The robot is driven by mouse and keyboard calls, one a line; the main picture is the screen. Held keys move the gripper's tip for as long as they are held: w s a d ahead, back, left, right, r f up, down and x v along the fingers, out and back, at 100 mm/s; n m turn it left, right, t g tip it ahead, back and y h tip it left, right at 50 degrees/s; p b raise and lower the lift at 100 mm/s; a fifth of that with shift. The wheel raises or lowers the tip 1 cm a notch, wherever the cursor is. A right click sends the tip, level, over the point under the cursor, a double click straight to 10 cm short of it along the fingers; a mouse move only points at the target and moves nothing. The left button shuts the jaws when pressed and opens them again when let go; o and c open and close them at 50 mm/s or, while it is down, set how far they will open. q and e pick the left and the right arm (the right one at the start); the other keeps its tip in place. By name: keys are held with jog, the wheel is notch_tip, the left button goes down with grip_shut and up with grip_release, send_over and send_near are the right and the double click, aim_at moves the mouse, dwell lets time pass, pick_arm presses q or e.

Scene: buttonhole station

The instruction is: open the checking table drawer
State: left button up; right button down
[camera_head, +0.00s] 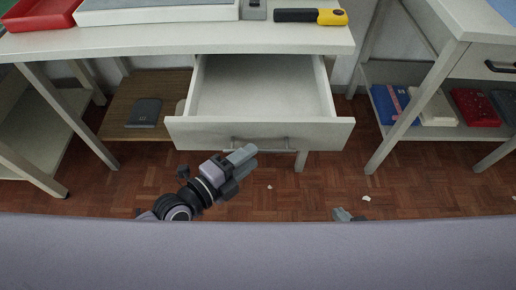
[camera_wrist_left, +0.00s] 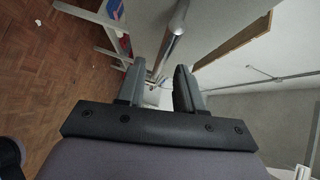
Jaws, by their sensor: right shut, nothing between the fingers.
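The checking table drawer (camera_head: 262,85) is pulled well out from under the white table, and its inside looks empty. Its metal bar handle (camera_head: 260,143) is on the white front panel. The handle also shows in the left wrist view (camera_wrist_left: 172,42). My left gripper (camera_head: 246,157) is just in front of the drawer front, close to the handle. In the left wrist view its fingers (camera_wrist_left: 160,72) are apart, with the bar running ahead of and between them, with visible room on both sides. My right gripper (camera_head: 345,214) only shows its tip low in the head view, shut and empty.
The checking table top (camera_head: 190,40) holds a red tray (camera_head: 42,14), a white panel and a yellow-black tool (camera_head: 310,16). A side table (camera_head: 480,22) with books on its shelf stands right. Small scraps lie on the otherwise clear parquet floor.

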pick_arm(q)
jog(key=shift+x, duration=2.1)
pick_arm(e)
jog(key=shift+f, duration=0.15)
pick_arm(q)
jog(key=shift+c, duration=0.3)
pick_arm(e)
jog(key=shift+a, duration=0.1)
